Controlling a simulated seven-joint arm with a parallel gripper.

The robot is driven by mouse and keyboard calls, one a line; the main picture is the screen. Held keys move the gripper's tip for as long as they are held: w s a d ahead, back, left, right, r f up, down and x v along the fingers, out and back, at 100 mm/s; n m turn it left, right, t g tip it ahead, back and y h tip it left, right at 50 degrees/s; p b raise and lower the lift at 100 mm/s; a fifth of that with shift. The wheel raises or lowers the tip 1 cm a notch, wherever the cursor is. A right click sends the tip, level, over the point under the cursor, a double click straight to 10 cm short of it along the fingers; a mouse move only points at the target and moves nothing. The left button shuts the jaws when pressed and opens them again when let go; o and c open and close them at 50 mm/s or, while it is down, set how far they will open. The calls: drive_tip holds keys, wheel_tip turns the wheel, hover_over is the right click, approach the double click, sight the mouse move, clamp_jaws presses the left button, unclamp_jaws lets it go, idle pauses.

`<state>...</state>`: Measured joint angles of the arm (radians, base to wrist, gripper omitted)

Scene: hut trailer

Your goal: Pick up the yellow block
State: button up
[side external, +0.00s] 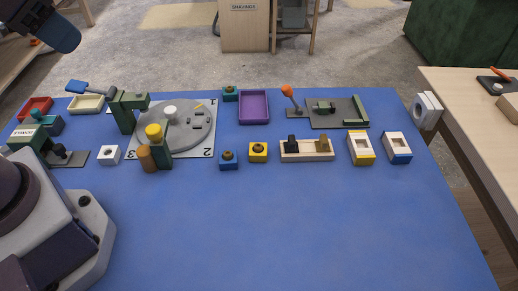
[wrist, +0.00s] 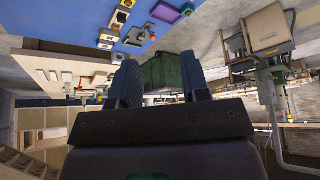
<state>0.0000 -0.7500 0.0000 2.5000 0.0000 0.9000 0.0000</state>
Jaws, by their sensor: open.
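The yellow block (side external: 258,152) sits on the blue table in the side external view, with a dark round feature on its top. A blue block (side external: 228,160) of similar shape stands just to its left. My gripper (wrist: 160,82) shows in the wrist view with its two fingers spread apart and nothing held between them. The green shape seen between the fingers is background. The gripper is well away from the yellow block. In the wrist view small blocks show at the top edge; I cannot tell surely which is the yellow one.
A cream holder (side external: 307,150) with two pegs stands right of the yellow block. A yellow-and-white block (side external: 360,148) is farther right. The purple tray (side external: 253,107) and teal block (side external: 230,94) lie behind. A grey turntable (side external: 190,125) is left. The table's front is clear.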

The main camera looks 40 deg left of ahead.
drive_tip(key=o, duration=0.8)
drive_tip(key=m+g, duration=0.6)
drive_tip(key=m, duration=1.1)
hover_over(259, 146)
wheel_tip(259, 146, down, 22)
wheel_tip(259, 146, down, 12)
drive_tip(key=shift+f, duration=0.25)
